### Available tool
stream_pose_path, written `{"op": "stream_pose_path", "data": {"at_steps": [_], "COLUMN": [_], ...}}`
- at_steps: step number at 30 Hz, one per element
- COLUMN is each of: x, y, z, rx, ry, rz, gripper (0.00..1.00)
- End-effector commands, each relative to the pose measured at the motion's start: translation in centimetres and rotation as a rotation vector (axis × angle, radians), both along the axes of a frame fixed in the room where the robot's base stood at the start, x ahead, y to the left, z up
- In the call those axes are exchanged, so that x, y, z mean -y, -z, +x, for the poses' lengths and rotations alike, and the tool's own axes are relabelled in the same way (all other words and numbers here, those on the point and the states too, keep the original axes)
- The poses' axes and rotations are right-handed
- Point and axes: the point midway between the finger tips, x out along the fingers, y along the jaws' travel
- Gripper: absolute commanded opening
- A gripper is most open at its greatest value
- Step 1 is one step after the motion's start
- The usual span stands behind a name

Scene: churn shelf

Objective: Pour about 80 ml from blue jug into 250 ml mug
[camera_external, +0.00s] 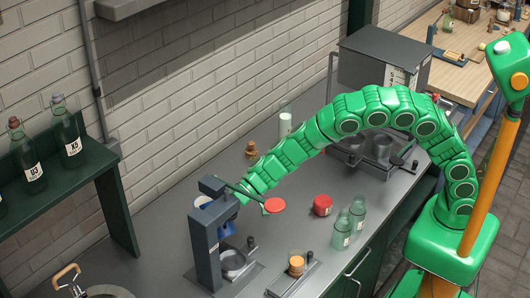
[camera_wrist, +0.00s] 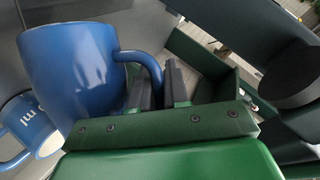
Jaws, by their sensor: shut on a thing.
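The blue jug (camera_wrist: 75,75) fills the upper left of the wrist view, with its handle toward my gripper (camera_wrist: 160,84). My gripper is shut on that handle. A smaller blue mug (camera_wrist: 28,130) with a white inside and part of an "ml" marking is at the left edge, partly hidden behind the jug. It is likely the 250 ml mug. In the external view, a blue vessel (camera_external: 227,229) shows beside the dark stand, mostly hidden, and a white-rimmed vessel (camera_external: 203,202) is behind it. The liquid inside the jug cannot be seen.
A dark press-like stand (camera_external: 208,245) with a red-knobbed lever (camera_external: 273,205) is close around my gripper. A red container (camera_external: 322,205), green bottles (camera_external: 342,232) and a cork-topped jar (camera_external: 296,263) stand to the right. The brick wall is behind. Some counter between them is clear.

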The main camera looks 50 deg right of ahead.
Motion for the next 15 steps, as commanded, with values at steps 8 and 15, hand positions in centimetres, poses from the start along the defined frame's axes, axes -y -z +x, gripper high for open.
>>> {"op": "stream_pose_path", "data": {"at_steps": [8,15], "x": [-0.05,-0.05], "y": [0.31,0.32], "z": [-0.08,-0.09], "rx": [0.033,0.033], "ry": [0.002,0.001], "rz": [-0.011,-0.012], "gripper": [0.00,0.00]}}
